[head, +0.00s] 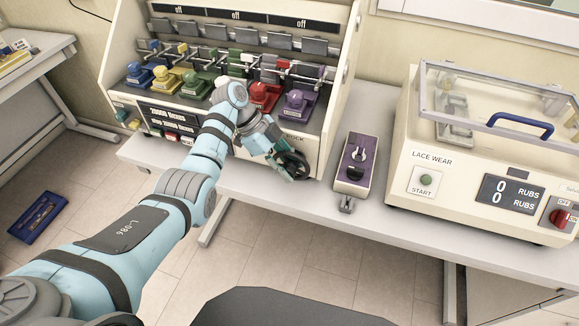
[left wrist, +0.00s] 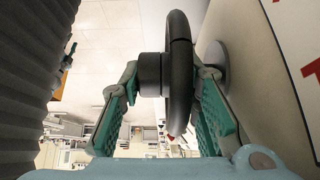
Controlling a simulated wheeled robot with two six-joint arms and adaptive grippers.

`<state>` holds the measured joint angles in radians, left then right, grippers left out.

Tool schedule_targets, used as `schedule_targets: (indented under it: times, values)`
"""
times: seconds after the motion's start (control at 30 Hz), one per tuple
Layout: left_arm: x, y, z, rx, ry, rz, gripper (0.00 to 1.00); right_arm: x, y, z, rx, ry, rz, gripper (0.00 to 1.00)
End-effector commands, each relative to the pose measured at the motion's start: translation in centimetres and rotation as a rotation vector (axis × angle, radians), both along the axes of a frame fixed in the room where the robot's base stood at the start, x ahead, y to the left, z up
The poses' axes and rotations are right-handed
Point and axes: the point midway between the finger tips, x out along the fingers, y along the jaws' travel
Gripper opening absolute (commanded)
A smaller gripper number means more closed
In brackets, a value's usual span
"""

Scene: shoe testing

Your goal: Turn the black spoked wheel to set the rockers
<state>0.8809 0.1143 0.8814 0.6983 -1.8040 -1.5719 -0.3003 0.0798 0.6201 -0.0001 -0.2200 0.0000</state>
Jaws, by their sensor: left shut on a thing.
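The black spoked wheel (head: 292,166) is on the lower right of the front of the cream rocker machine (head: 335,110). In the left wrist view the wheel (left wrist: 180,75) shows edge-on, standing out from the cream panel. My left gripper (head: 278,152) is shut on the wheel. Its teal fingers (left wrist: 165,100) sit on either side of the rim, one on the hub side and one by the panel. The rockers show as a row of coloured shoes, such as the purple one (head: 298,103) and the yellow one (head: 167,81). My right gripper is not in view.
A small purple-topped device (head: 355,160) stands on the bench just right of the wheel. The lace wear machine (head: 400,150) with a clear lid is further right. A blue tray (head: 38,216) lies on the floor at left. Bare bench (head: 330,205) lies in front of the wheel.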

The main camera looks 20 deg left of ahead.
Motion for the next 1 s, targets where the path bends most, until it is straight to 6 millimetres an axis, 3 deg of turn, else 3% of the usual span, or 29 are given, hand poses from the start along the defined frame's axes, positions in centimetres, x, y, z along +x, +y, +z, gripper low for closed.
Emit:
schedule_targets:
  times: [0.4,0.43,0.5,0.8,1.0]
  values:
    - [-0.5,0.1,-0.5,-0.008,0.021,-0.004,0.02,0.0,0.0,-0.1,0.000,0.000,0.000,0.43]
    - [-0.5,0.1,-0.5,-0.007,0.021,-0.004,0.31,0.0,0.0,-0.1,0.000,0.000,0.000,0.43]
    - [-0.5,0.1,-0.5,-0.007,0.020,-0.004,0.43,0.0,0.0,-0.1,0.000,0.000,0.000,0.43]
    - [-0.2,0.1,0.0,-0.008,0.009,-0.004,0.43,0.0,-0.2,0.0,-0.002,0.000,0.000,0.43]
    - [0.0,2.2,2.9,-0.007,0.008,-0.003,0.43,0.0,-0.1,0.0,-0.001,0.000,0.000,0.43]
